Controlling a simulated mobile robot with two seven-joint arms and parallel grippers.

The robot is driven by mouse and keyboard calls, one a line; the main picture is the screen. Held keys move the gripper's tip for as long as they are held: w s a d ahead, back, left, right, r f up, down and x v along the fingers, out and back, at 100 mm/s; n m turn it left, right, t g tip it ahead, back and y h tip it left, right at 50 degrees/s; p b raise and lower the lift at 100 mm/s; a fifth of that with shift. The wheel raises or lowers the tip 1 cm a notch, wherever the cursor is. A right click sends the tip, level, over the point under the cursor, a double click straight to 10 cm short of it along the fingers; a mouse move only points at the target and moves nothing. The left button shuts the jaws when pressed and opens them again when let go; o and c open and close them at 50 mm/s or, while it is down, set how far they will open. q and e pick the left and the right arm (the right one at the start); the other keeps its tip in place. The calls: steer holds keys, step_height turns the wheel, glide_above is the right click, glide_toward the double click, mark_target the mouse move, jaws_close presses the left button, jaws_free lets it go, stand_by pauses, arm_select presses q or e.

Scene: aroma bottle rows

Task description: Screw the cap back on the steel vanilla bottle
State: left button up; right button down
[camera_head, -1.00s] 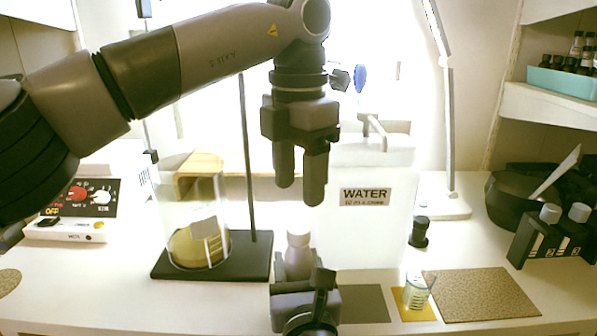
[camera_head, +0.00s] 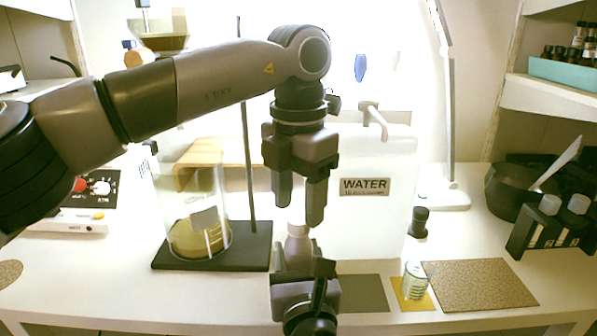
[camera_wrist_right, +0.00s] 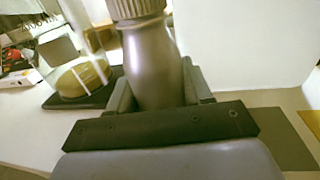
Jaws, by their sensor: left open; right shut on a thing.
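The steel bottle (camera_head: 297,248) stands upright between the fingers of my right gripper (camera_head: 305,272), which is shut on it. It also shows in the right wrist view (camera_wrist_right: 152,65), with its ribbed cap (camera_wrist_right: 137,9) on top, cut off by the frame edge. In the head view the pale cap (camera_head: 297,229) shows on the bottle's neck. I cannot tell how tightly it sits. My left gripper (camera_head: 299,212) points straight down, open, with its fingertips just above and around the cap in the picture. Contact with the cap cannot be made out.
A white water container (camera_head: 365,230) stands close behind and right of the bottle. A glass beaker (camera_head: 197,225) stands on a black stand base (camera_head: 250,250) to the left. A small beaker (camera_head: 414,280), a cork mat (camera_head: 480,285) and a black vial (camera_head: 419,222) are to the right.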

arm_select(q)
steer(key=shift+f, duration=1.15)
jaws_close()
steer(key=shift+o, duration=0.7)
jaws_free()
step_height(320, 180, up, 12)
